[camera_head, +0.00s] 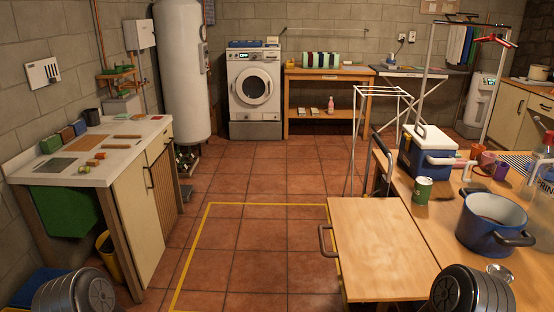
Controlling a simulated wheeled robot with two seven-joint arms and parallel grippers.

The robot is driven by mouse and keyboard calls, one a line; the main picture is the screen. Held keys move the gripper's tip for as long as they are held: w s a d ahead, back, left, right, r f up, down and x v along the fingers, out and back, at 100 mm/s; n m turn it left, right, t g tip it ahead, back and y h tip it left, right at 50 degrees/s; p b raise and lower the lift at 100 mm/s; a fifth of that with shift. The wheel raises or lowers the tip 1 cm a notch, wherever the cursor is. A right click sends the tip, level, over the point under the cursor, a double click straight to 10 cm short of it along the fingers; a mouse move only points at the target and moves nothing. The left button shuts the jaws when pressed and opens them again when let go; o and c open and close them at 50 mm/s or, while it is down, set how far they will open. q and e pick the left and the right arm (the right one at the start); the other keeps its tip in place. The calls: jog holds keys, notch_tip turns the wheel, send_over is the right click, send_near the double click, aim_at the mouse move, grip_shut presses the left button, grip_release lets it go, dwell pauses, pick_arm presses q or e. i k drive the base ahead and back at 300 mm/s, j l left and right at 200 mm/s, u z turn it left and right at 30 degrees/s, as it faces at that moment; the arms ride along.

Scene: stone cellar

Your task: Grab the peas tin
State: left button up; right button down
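A small green tin (423,190) with a pale top stands upright on the wooden table (470,270) at the right. It is likely the peas tin, but its label is too small to read. It stands in front of a blue and white cool box (425,152) and to the left of a blue pot. Only rounded dark parts of my own arms show at the bottom left and bottom right corners. Neither of my grippers is in view.
The blue pot (488,228) and a small glass bowl (499,272) stand right of a lower wooden surface (380,245) with a handle. Several cups and bottles crowd the right edge. A counter (120,150) stands at left. The tiled floor (250,250) between is clear.

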aim_at(422, 187)
jog(key=u, duration=0.35)
jog(key=i+u, duration=0.15)
jog(key=i, duration=0.15)
jog(key=i+z, duration=0.1)
jog(key=i, duration=1.15)
jog(key=i+j+z, duration=0.15)
jog(key=i, duration=0.5)
jog(key=i+j+z, duration=0.1)
jog(key=i, duration=0.5)
jog(key=i+l+z, duration=0.1)
jog(key=i+z, duration=0.15)
jog(key=i, duration=0.3)
jog(key=i+z, duration=0.2)
jog(key=i, duration=0.4)
jog(key=i+z, duration=0.25)
jog(key=i, duration=0.3)
jog(key=i+j+z, duration=0.25)
jog(key=i, duration=0.3)
jog(key=i+z, duration=0.25)
jog(key=k+z, duration=0.1)
jog(key=z, duration=4)
